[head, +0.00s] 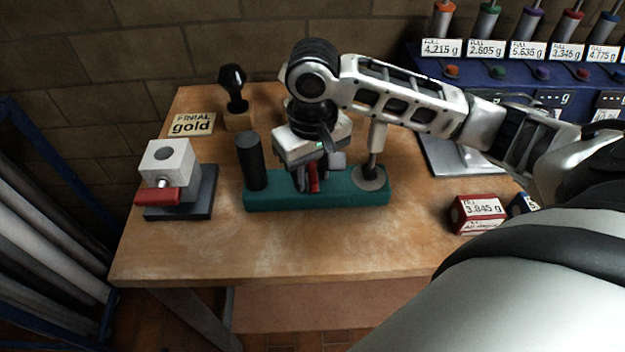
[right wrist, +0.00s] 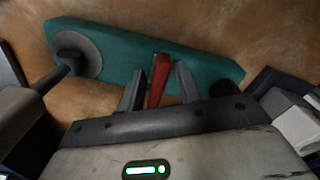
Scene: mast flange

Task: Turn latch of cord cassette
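A teal base (head: 290,199) lies on the table with a black cylinder (head: 250,160) at its left end and a grey disc with a pale post (head: 371,178) at its right end. A red lever (head: 314,178) stands near its middle; it looks like the latch, though the cassette body is hard to make out. My right gripper (head: 308,186) points down over the teal base. In the right wrist view its fingers (right wrist: 160,82) are open on either side of the red lever (right wrist: 159,72), with gaps visible. My left gripper is not in view.
A pale block with a red handle (head: 158,197) sits on a dark plate at left. A "FINIAL gold" sign (head: 191,124) and a black finial (head: 234,88) stand behind. A red labelled box (head: 478,214) is at right. The front table is clear.

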